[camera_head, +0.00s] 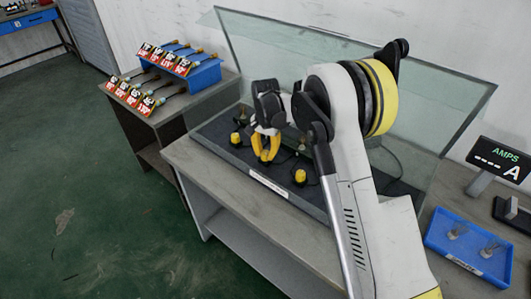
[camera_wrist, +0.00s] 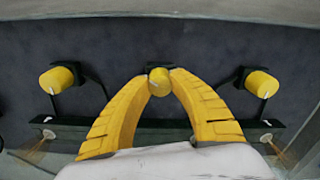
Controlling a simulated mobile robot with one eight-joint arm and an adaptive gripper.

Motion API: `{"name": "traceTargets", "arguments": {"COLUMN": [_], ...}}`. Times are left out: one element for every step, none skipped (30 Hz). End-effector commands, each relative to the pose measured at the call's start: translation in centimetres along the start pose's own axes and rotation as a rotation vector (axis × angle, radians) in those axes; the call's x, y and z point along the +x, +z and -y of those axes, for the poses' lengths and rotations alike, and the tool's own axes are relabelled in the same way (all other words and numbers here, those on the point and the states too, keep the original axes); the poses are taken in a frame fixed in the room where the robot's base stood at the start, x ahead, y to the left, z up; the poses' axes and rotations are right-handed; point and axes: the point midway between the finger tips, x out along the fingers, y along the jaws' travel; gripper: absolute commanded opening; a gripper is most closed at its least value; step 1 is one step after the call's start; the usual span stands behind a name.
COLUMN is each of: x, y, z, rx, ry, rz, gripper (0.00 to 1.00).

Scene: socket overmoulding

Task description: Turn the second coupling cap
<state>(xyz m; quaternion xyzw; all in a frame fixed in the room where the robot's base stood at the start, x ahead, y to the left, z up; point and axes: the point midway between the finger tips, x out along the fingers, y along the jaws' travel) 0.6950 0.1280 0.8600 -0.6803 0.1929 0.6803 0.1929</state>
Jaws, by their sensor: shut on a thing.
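Three yellow coupling caps stand in a row on a dark board. In the wrist view they are the left cap (camera_wrist: 57,79), the middle cap (camera_wrist: 158,86) and the right cap (camera_wrist: 262,83). My gripper (camera_wrist: 158,78) has its two curved yellow fingers closed on the sides of the middle cap. White marks show on the caps. In the head view my gripper (camera_head: 266,157) points down at the board between the left cap (camera_head: 235,139) and the right cap (camera_head: 300,176); its fingers hide the middle cap there.
A glass screen (camera_head: 270,55) stands behind the board on the grey bench (camera_head: 200,170). A blue rack (camera_head: 205,75) with labelled cables is on the left table. A blue tray (camera_head: 460,258) and an AMPS display (camera_head: 499,160) are at right.

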Motion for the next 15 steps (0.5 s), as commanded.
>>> {"name": "traceTargets", "arguments": {"x": [-0.02, -0.02, -0.02, -0.02, -0.02, -0.02, -0.01, -0.01, -0.01, -0.01, -0.01, 0.00, 0.00, 0.00, 0.00], "y": [0.00, 0.00, 0.00, 0.00, 0.00, 0.00, 0.00, 0.00, 0.00, 0.00, 0.00, 0.00, 0.00, 0.00, 0.00], "z": [0.00, 0.00, 0.00, 0.00, 0.00, 0.00, 0.00, 0.00, 0.00, 0.00, 0.00, 0.00, 0.00, 0.00, 0.00], "rx": [-0.042, -0.070, -0.109, -0.137, -0.166, -0.204, -0.233, -0.261, -0.299, -0.328, -0.356, -0.394, -0.423, -0.451, -0.489], "ry": [0.000, 0.000, 0.000, 0.000, 0.000, 0.000, 0.000, 0.000, 0.000, 0.000, 0.000, 0.000, 0.000, 0.000, 0.000], "rz": [0.000, 0.000, 0.000, 0.000, 0.000, 0.000, 0.000, 0.000, 0.000, 0.000, 0.000, 0.000, 0.000, 0.000, 0.000], "gripper": [0.00, 0.00, 0.00, 0.00, 0.00, 0.00, 0.00, 0.00, 0.00, 0.00, 0.00, 0.00, 0.00, 0.00, 0.00]}}
